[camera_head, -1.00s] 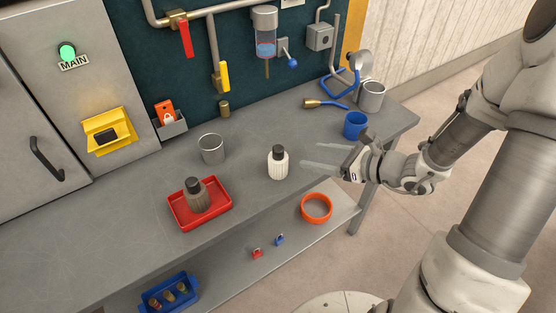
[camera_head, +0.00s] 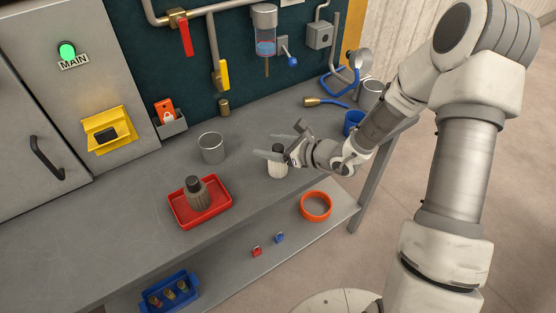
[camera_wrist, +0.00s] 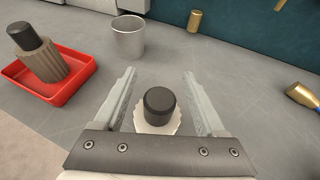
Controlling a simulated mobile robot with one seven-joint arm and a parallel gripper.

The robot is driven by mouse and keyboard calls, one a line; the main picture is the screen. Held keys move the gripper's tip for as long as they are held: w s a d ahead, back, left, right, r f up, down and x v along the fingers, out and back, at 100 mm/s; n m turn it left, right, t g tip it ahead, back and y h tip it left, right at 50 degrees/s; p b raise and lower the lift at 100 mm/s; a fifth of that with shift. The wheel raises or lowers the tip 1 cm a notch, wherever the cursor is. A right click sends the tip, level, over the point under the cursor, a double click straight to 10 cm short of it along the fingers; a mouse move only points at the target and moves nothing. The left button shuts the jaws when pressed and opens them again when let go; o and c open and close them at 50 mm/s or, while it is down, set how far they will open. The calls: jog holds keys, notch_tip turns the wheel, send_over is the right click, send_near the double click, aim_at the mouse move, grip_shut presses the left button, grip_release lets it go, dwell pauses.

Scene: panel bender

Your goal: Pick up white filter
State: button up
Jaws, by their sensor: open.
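The white filter (camera_head: 277,169) stands upright on the grey bench, a ribbed white body with a black cap. My gripper (camera_head: 272,156) is at the filter in the head view and hides part of it. In the wrist view the filter's black cap (camera_wrist: 159,104) and white ribbed rim show between the two fingers of my gripper (camera_wrist: 160,90). The fingers are open, one on each side, with a visible gap to the cap. Whether they touch the white body is hard to tell.
A dark brown filter (camera_head: 196,191) stands in a red tray (camera_head: 228,206) to the left. A metal cup (camera_head: 211,148) stands behind on the bench. A blue cup (camera_head: 352,122) is to the right.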

jog(key=shift+w+a+f, duration=0.1)
jog(key=shift+w+a, duration=0.05)
jog(key=shift+a, duration=0.05)
grip_shut()
dwell(0.5)
